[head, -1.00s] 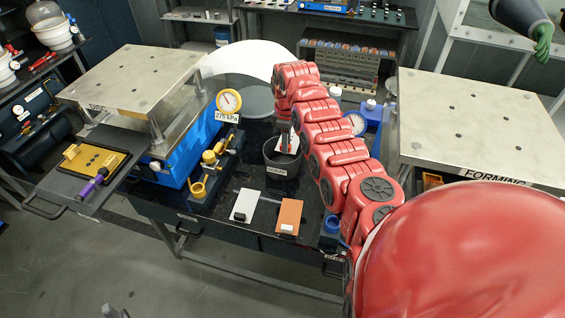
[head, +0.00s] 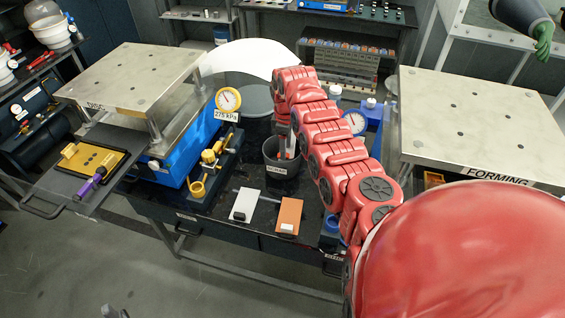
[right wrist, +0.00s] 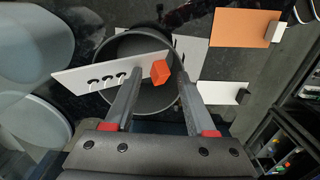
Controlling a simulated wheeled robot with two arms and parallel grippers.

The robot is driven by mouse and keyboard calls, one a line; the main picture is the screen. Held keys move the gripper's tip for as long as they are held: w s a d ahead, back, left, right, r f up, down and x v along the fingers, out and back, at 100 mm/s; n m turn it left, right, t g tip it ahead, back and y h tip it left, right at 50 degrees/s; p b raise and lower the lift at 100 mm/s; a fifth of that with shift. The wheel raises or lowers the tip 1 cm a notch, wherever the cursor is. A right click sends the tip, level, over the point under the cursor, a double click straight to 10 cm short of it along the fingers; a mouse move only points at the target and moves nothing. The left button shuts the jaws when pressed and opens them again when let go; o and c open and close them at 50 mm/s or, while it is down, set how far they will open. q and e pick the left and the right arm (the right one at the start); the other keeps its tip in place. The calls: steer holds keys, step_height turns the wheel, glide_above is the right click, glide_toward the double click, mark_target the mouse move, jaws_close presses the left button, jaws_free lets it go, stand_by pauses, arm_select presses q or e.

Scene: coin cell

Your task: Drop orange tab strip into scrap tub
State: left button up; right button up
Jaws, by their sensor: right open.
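The strip (right wrist: 95,78) is a pale flat piece with dark holes and an orange tab (right wrist: 160,71). In the right wrist view it lies across the mouth of the dark grey scrap tub (right wrist: 152,104), its left end reaching past the rim. Whether it touches the tub is unclear. My right gripper (right wrist: 158,82) is open, its fingers on either side of the tab over the tub. In the head view the labelled tub (head: 271,158) stands on the black bench, with a bit of orange at its mouth. Grey prongs at the bottom left may be my left gripper (head: 115,311).
A white plate (head: 243,204) and an orange plate (head: 289,216) lie in front of the tub. A blue press (head: 205,135) with a gauge stands left of it, and the forming table (head: 480,120) stands right.

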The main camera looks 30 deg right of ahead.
steer(key=shift+w+r+b, duration=0.1)
steer(key=shift+r+b, duration=0.2)
steer(key=shift+r, duration=0.1)
step_height(320, 180, up, 16)
steer(key=b, duration=0.2)
steer(key=shift+r, duration=0.15)
